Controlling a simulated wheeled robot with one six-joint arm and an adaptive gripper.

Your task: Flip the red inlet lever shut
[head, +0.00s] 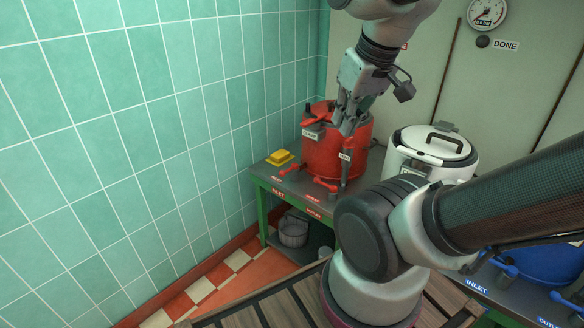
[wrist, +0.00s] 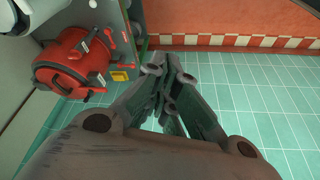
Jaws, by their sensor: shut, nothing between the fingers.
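The red kettle (head: 322,154) stands on the dark bench at the wall corner; it also shows in the wrist view (wrist: 68,65). The red inlet lever (head: 288,170) sticks out low on the kettle's left side, by the INLET label. A second red lever (head: 324,184) sits at the kettle's front, by the other label. My gripper (head: 347,130) points down and overlaps the kettle's upper front in the head view, apart from the inlet lever. In the wrist view my gripper (wrist: 170,72) is shut and empty, with the kettle off to the left.
A yellow block (head: 279,157) lies on the bench behind the inlet lever. A white kettle (head: 432,148) stands to the right and a blue kettle (head: 548,262) at lower right. A bucket (head: 293,230) is under the bench. A gauge (head: 487,12) and DONE button (head: 483,41) are on the wall.

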